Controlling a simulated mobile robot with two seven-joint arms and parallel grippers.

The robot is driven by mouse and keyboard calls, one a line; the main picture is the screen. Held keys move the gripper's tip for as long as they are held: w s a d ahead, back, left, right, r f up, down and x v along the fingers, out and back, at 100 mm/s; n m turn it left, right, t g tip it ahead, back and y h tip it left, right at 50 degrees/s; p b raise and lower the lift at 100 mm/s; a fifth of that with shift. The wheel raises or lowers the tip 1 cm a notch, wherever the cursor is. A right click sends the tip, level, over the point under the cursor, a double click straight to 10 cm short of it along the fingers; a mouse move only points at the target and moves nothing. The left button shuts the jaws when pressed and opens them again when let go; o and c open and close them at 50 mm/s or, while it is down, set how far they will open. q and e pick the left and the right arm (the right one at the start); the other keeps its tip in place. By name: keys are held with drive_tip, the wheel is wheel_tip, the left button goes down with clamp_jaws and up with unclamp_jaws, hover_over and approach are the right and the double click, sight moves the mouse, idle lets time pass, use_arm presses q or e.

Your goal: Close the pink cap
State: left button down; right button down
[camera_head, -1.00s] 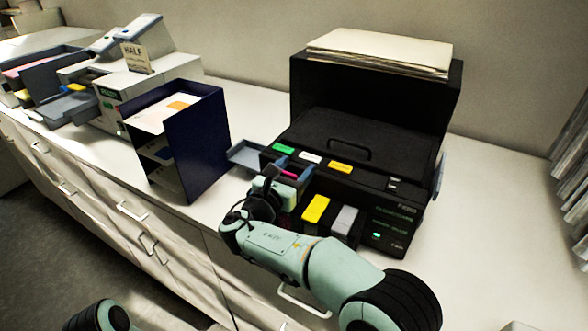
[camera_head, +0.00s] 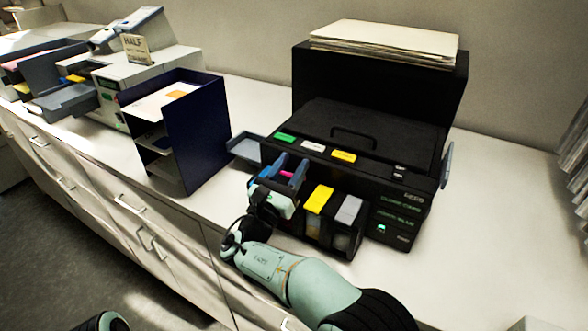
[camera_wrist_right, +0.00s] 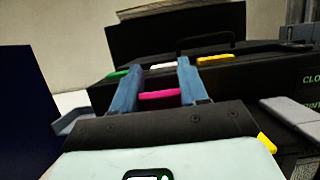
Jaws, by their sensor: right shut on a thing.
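The pink cap (camera_head: 287,173) is at the front left of the black printer (camera_head: 350,135), mostly hidden by my right gripper. In the right wrist view the pink cap (camera_wrist_right: 160,95) shows as a bar between the two blue fingers. My right gripper (camera_head: 287,166) is shut on it, one finger at each side. I cannot tell whether the cap is fully down. A yellow cap (camera_head: 320,198) and a grey cap (camera_head: 349,208) top the tanks to the right. My left gripper is not in view.
A dark blue paper rack (camera_head: 198,135) stands left of the printer. A small grey tray or flap (camera_head: 246,147) juts out between them. Paper (camera_head: 385,43) lies on top of the printer. The white counter (camera_head: 490,210) is clear to the right.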

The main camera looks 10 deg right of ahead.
sight(285, 183)
drive_tip(key=shift+s+a+f+t, duration=0.25)
drive_tip(key=shift+f+t, duration=0.05)
drive_tip(key=shift+s+a+f, duration=0.1)
drive_tip(key=shift+f, duration=0.05)
drive_tip(key=shift+s+a+f, duration=0.25)
drive_tip(key=shift+f, duration=0.25)
drive_tip(key=shift+s+a+f, duration=0.2)
drive_tip(key=shift+f, duration=0.25)
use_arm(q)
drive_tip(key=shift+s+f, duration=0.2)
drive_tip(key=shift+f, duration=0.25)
use_arm(e)
drive_tip(key=shift+s+a+f, duration=0.1)
drive_tip(key=shift+s+f, duration=0.05)
drive_tip(key=shift+f, duration=0.35)
drive_tip(key=shift+s+a+f, duration=0.1)
drive_tip(key=shift+s+f, duration=0.05)
drive_tip(key=shift+f, duration=0.3)
drive_tip(key=c, duration=0.7)
unclamp_jaws()
drive_tip(key=shift+s, duration=0.1)
drive_tip(key=shift+o, duration=0.2)
drive_tip(key=shift+r, duration=0.1)
